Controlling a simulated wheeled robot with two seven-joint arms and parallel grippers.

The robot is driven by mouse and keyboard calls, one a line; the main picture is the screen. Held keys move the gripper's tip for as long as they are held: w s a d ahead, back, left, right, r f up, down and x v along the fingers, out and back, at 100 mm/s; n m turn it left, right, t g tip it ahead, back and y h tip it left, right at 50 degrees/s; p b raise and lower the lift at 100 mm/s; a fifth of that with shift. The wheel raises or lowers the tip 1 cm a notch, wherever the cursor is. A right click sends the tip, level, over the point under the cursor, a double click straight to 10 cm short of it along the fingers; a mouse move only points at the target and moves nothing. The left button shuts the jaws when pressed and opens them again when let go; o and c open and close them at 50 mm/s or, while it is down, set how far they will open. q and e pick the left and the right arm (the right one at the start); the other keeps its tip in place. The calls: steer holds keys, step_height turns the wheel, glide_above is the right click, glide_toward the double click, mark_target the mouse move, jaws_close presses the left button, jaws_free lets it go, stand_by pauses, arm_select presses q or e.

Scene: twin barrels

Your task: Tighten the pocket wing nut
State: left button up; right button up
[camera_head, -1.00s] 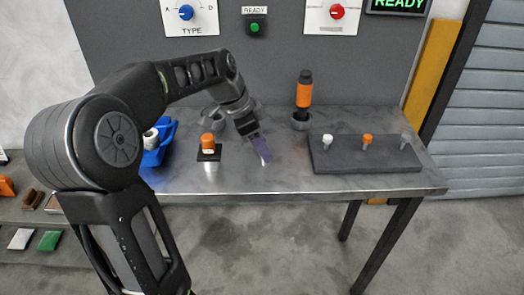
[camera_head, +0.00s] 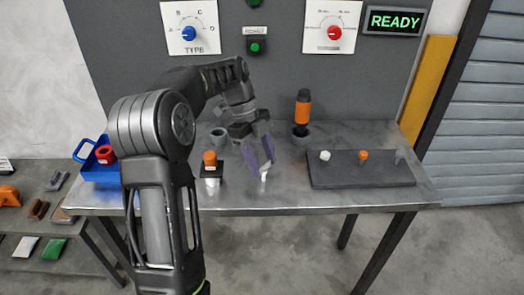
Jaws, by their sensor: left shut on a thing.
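My left gripper (camera_head: 259,158) has purple fingers pointing down over the middle of the bench. It is shut on a small white piece (camera_head: 264,176), of which only the lower part shows below the fingertips. Left of it, an orange-topped piece (camera_head: 210,158) stands upright on a dark square plate (camera_head: 211,170) above a short silver stand. I cannot make out a wing nut for certain; the fingers hide most of the held piece. My right gripper is not in view.
The metal bench (camera_head: 290,200) has bare room in front. A dark block (camera_head: 350,175) at right carries white, orange and grey pegs. A black-and-orange tool (camera_head: 302,108) stands in a grey ring holder; another grey ring (camera_head: 219,135) is behind. A blue tray (camera_head: 98,172) holds a red ring.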

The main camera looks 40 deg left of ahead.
arm_select(q)
steer(key=m+p, duration=0.2)
steer(key=p, duration=0.1)
steer(key=m+g+p, duration=0.1)
steer(key=m+p, duration=0.1)
steer(key=r+m+g+y+p, duration=0.1)
steer(key=m+p, duration=0.1)
steer(key=p, duration=0.1)
steer(key=shift+w+p, duration=0.25)
steer(key=shift+p, duration=0.05)
steer(key=m+p, duration=0.2)
steer(key=m, duration=0.1)
steer(key=shift+f+g+y+p, duration=0.15)
steer(key=shift+g+y+p, duration=0.15)
steer(key=shift+g, duration=0.1)
steer(key=shift+w+f+m+p, duration=0.1)
steer(key=shift+m+p, duration=0.2)
steer(key=shift+m, duration=0.1)
steer(key=o, duration=1.4)
steer(key=shift+f, duration=0.15)
steer(key=shift+d, duration=0.1)
